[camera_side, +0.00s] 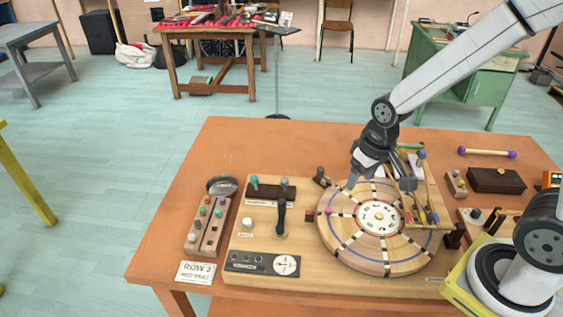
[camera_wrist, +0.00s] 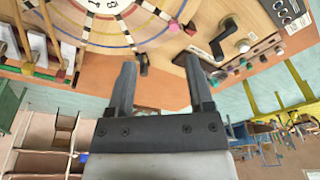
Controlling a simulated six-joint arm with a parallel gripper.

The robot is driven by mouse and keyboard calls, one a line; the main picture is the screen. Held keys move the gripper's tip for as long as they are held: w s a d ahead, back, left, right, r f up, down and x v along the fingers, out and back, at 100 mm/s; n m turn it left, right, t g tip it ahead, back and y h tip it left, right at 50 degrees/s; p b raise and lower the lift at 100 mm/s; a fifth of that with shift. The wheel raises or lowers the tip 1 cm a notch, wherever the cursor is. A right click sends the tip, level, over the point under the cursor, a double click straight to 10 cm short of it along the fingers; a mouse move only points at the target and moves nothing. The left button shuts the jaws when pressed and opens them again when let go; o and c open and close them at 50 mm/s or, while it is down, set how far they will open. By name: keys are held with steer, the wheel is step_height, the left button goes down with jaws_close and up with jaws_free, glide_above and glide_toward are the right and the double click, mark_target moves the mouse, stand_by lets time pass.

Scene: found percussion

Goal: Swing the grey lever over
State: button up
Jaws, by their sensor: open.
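A dark grey lever (camera_side: 281,217) stands on the wooden board, left of the round wheel, in the side view. What looks like the same lever shows at the upper right of the wrist view (camera_wrist: 223,37). My gripper (camera_side: 380,183) is over the far part of the wheel, to the right of the lever and apart from it. In the wrist view its two fingers (camera_wrist: 160,68) are spread with nothing between them. The wooden wheel (camera_side: 340,232) has coloured rings and a numbered white centre.
A dark block with teal knobs (camera_side: 270,190) sits behind the lever. A white knob (camera_side: 247,226) and a panel with a dial (camera_side: 262,263) are nearby. Sticks (camera_side: 425,205) lie over the wheel's right side.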

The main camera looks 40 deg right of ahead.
steer(key=w+a+m+g, duration=0.1)
steer(key=w+m+g, duration=0.2)
steer(key=w, duration=0.9)
steer(key=m+g+y, duration=0.2)
steer(key=m+g, duration=0.1)
glide_toward(285, 187)
steer(key=shift+w+r, duration=0.2)
steer(key=shift+x, duration=3.95)
steer(key=shift+d, duration=0.1)
jaws_close()
